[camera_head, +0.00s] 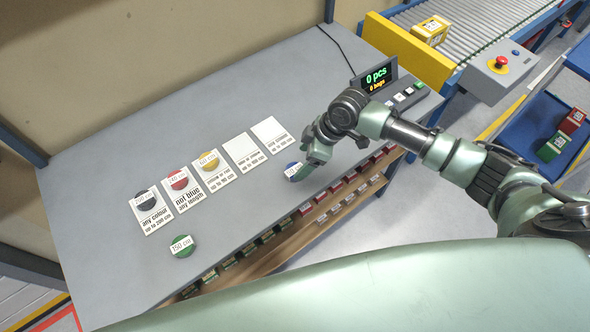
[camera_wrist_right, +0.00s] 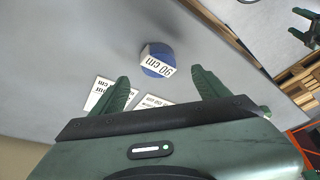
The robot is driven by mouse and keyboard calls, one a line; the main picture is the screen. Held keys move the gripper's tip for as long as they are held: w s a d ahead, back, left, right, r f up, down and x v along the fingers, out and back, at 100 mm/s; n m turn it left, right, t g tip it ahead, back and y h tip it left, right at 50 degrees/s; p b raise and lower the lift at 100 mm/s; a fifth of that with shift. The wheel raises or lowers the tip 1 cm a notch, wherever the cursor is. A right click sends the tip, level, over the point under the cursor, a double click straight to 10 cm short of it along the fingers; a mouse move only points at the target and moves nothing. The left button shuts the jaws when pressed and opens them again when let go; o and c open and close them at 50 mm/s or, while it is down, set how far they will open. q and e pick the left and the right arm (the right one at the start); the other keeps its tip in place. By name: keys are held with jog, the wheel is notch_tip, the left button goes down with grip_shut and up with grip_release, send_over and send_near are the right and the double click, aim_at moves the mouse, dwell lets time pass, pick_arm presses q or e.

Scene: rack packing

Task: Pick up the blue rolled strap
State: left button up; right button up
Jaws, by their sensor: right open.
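The blue rolled strap (camera_head: 292,169) lies on the grey table near its front edge, with a white label; the wrist view shows it (camera_wrist_right: 158,49) with "90 cm" on the label. My right gripper (camera_head: 305,168) is right by it in the head view, partly over its right side. In the right wrist view my right gripper (camera_wrist_right: 160,80) is open and empty, its fingers apart, with the strap ahead of the gap between them. A dark green pronged shape at that view's upper right looks like my left gripper (camera_wrist_right: 304,28); its jaw state is unclear.
A green roll (camera_head: 183,251) lies at front left. A counter display (camera_head: 375,78) stands at back right. Small bins line the shelf below the edge.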

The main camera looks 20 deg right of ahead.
aim_at(295, 170)
jog(key=p+x, duration=0.1)
jog(key=x, duration=0.3)
jog(key=shift+f+p, duration=0.35)
jog(key=shift+w+a+f, duration=0.1)
jog(key=shift+a+f, duration=0.05)
jog(key=shift+f, duration=0.35)
jog(key=c, duration=1.5)
